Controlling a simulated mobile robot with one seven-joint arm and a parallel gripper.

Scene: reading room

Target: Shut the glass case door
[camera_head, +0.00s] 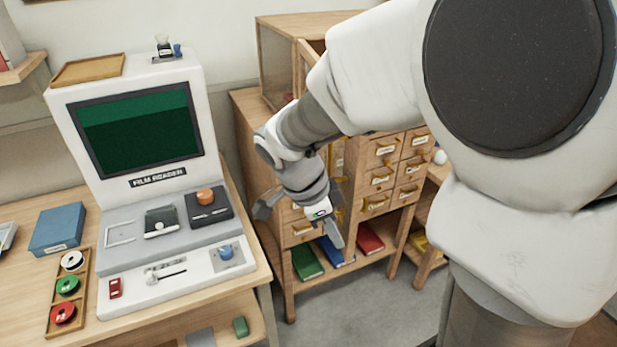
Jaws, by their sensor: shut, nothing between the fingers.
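The glass case (276,62) is a wood-framed box on top of the drawer cabinet, behind my arm. A narrow upright wooden frame (302,68), which looks like its door, stands out at the case's front, so the door appears open. My arm hides most of the case front and the door, so I cannot tell how wide it stands. My gripper (336,238) is shut and empty. It points down in front of the drawer cabinet, lower than the case and apart from the door.
The drawer cabinet (375,178) has labelled drawers and a lower shelf with green, blue and red books. A desk (245,270) at left holds the film reader (140,125), a blue box (58,229) and a reel tray (57,315). Grey floor (375,310) is open in front of the cabinet.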

